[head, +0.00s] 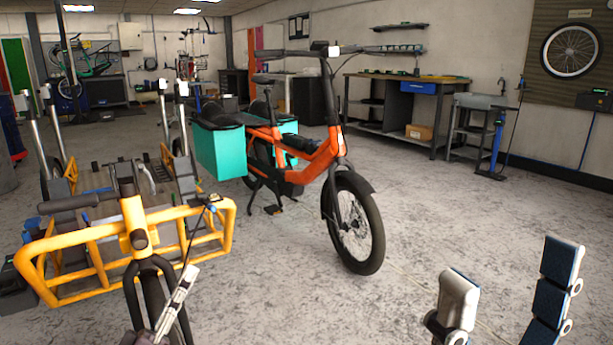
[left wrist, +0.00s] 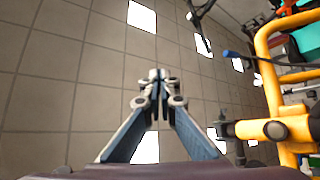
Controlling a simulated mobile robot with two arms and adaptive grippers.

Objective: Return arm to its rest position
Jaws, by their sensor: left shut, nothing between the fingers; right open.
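My left gripper (head: 188,274) is low at the left in the head view, in front of the yellow cargo bike (head: 135,228) and overlapping its front. In the left wrist view its fingers (left wrist: 158,78) meet at the tips with nothing between them, pointing up toward the tiled ceiling. The yellow bike's frame (left wrist: 268,75) shows close on the right of that view. I cannot tell whether the gripper touches the bike. My right gripper (head: 510,265) is at the lower right of the head view, its blue and white fingers wide apart and empty.
An orange cargo bike (head: 305,172) with teal side boxes stands mid-floor. A workbench (head: 405,88) and a grey stand (head: 480,102) line the back right. The grey floor (head: 480,210) is clear between the orange bike and my right gripper.

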